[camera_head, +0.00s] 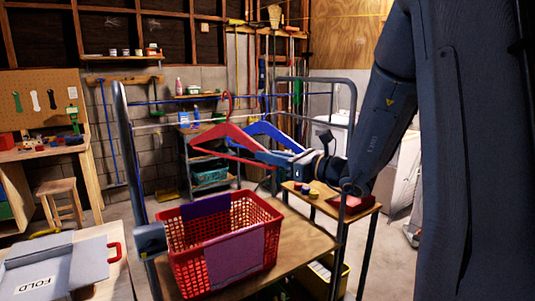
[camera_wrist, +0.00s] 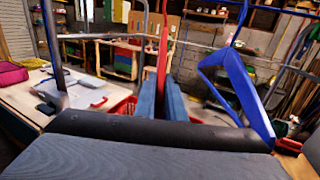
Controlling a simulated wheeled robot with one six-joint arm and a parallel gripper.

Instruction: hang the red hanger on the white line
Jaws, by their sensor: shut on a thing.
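The red hanger (camera_head: 228,133) is held up in the air with its hook upward, above the red basket. My gripper (camera_head: 266,157) is shut on the right end of the red hanger. In the wrist view the red hanger (camera_wrist: 163,58) shows edge-on between the two fingers of my gripper (camera_wrist: 160,88). The white line (camera_head: 160,126) runs thinly across the metal rack; it also shows in the wrist view (camera_wrist: 210,46). I cannot tell whether the hook touches it. A blue hanger (camera_head: 287,137) hangs just right of and behind the red one; it looms close in the wrist view (camera_wrist: 240,80).
A metal rack (camera_head: 127,150) frames the space. A red basket (camera_head: 183,264) with purple cloth stands on its wooden shelf. A small wooden table (camera_head: 358,212) with jars stands at right. A folding board (camera_head: 60,270) lies at lower left. A blue line (camera_head: 165,101) also crosses the rack.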

